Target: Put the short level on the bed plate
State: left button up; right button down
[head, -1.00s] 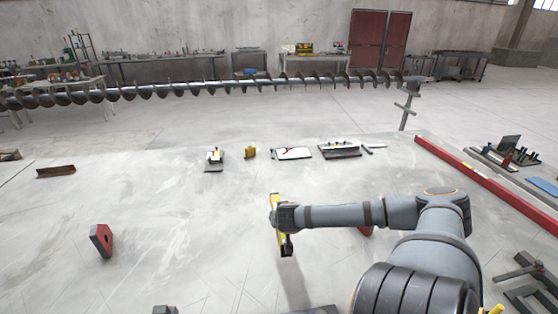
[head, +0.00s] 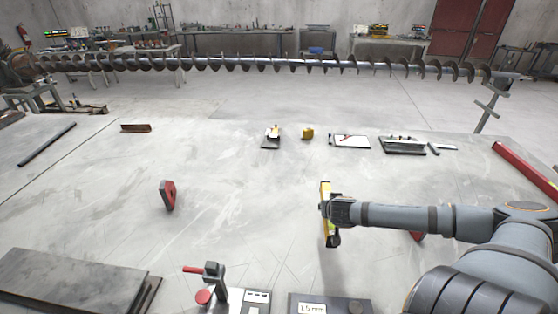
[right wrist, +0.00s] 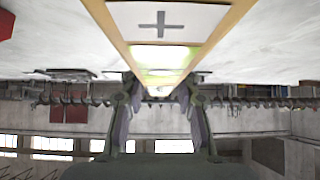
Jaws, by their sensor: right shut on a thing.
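The short level (head: 325,189) is yellow with a pale face. It is held crosswise in my right gripper (head: 329,210), above the wide grey surface at right of centre in the head view. In the right wrist view the level (right wrist: 165,50) runs between the fingers of my right gripper (right wrist: 160,98), showing a green vial and a plus mark. A thick dark grey plate (head: 70,280) lies at the lower left; I cannot tell whether it or the wide grey surface (head: 240,200) is the bed plate. My left gripper is out of view.
A long auger (head: 250,65) spans the back. A red block (head: 168,195) stands left of centre. A clamp with a red handle (head: 212,278) is at the front. The middle is clear.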

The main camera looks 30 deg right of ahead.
jog(key=w+a+n+t+y+p, duration=0.2)
jog(key=w+a+n+y, duration=0.1)
jog(key=a+n+y, duration=0.3)
jog(key=n+b, duration=0.3)
jog(key=b, duration=2)
send_over(305, 209)
notch_tip(305, 209, down, 9)
notch_tip(305, 209, down, 4)
jog(key=shift+w+r, duration=0.1)
jog(key=shift+r, duration=0.1)
jog(key=c, duration=1)
grip_release()
jog(key=shift+f, duration=0.1)
